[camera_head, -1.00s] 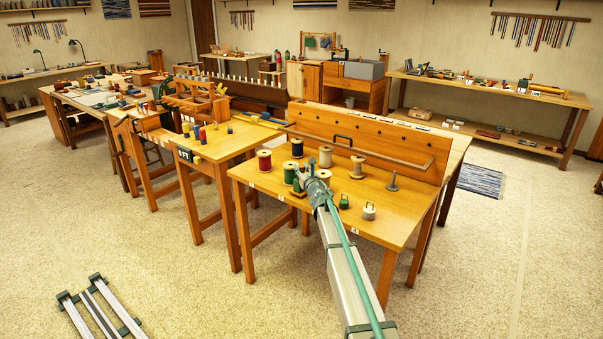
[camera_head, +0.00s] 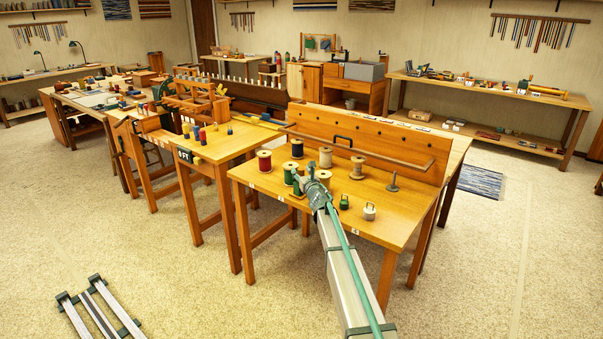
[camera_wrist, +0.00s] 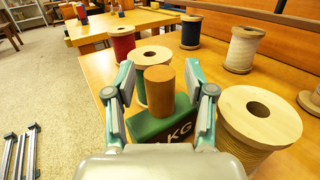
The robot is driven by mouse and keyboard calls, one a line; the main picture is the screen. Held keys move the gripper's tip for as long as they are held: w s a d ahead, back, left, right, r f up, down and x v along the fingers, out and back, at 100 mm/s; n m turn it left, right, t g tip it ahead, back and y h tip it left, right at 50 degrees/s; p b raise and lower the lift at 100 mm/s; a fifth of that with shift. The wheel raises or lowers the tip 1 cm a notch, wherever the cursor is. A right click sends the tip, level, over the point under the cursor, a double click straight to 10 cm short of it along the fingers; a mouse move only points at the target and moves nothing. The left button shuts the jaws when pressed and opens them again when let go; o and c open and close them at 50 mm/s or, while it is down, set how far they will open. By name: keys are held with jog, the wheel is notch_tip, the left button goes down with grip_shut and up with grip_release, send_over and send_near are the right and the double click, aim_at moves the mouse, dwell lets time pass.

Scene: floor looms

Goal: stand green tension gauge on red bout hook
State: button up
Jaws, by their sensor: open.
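A green block marked KG (camera_wrist: 165,124) with a round wooden knob (camera_wrist: 160,78) on top stands on the near wooden table; I take it to be the green tension gauge. My gripper (camera_wrist: 158,82) is open, with one finger on each side of the knob and a gap visible at both. In the head view my gripper (camera_head: 301,181) is low over the table's front left part and hides most of the block. I cannot make out a red bout hook for certain; a small red piece (camera_head: 202,135) stands on the table to the left.
Large thread spools crowd my gripper: green (camera_wrist: 150,60), tan (camera_wrist: 262,125) and red (camera_wrist: 122,43), with navy (camera_wrist: 190,32) and cream (camera_wrist: 243,50) behind. A small green weight (camera_head: 344,203) and a white one (camera_head: 369,211) stand to the right. A backboard (camera_head: 370,140) closes the rear.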

jog(key=shift+r, duration=0.1)
jog(key=shift+r+p, duration=0.15)
jog(key=shift+p, duration=0.15)
jog(key=shift+o, duration=0.6)
jog(key=b+v, duration=0.2)
jog(key=v, duration=1)
jog(key=shift+a, duration=0.1)
